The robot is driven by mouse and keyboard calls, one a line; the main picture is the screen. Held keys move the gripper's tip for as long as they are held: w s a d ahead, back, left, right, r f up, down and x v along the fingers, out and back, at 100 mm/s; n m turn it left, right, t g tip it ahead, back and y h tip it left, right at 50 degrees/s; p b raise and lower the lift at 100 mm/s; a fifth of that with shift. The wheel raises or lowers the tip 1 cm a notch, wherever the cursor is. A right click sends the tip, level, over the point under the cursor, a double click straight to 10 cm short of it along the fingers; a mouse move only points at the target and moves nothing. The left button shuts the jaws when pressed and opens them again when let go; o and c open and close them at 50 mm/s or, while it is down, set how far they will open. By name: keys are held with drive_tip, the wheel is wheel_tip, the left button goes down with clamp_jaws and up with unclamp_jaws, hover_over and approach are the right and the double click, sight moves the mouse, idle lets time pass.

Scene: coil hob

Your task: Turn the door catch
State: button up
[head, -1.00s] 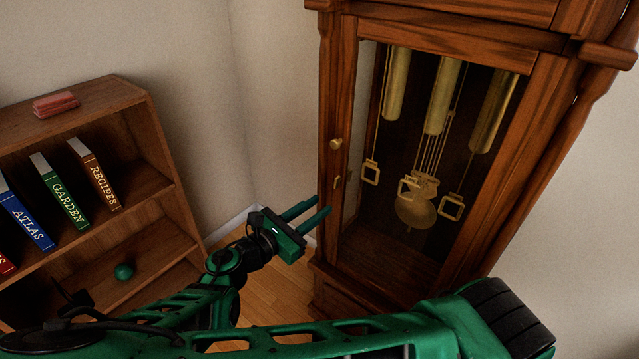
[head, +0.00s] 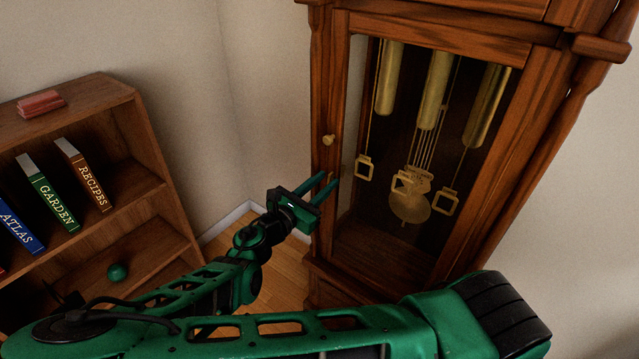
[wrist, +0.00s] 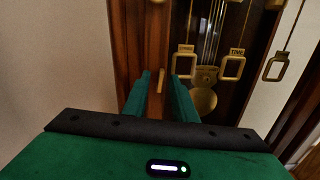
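The door catch is a small upright brass piece on the clock door's left frame. It shows in the wrist view (wrist: 161,78) between my fingertips; in the head view it is mostly hidden behind them. My gripper (head: 330,179) is open, its two green fingers pointing at the door frame. In the wrist view the fingers (wrist: 161,80) stand either side of the catch with a gap; I cannot tell whether they touch it. The clock door (head: 347,110) is shut. A round brass knob (head: 328,140) sits above the catch.
Brass weights (head: 433,90) and a pendulum (head: 409,208) hang behind the door's glass. A wooden bookshelf (head: 150,150) with books and a green ball (head: 117,271) stands at the left. A plain wall (head: 265,90) lies between shelf and clock.

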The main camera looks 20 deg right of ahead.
drive_tip(key=shift+w+d, duration=0.1)
drive_tip(key=shift+d, duration=0.05)
clamp_jaws()
drive_tip(key=shift+m, duration=0.3)
drive_tip(key=m, duration=1.6)
drive_tip(key=shift+f, duration=0.1)
idle(0.4)
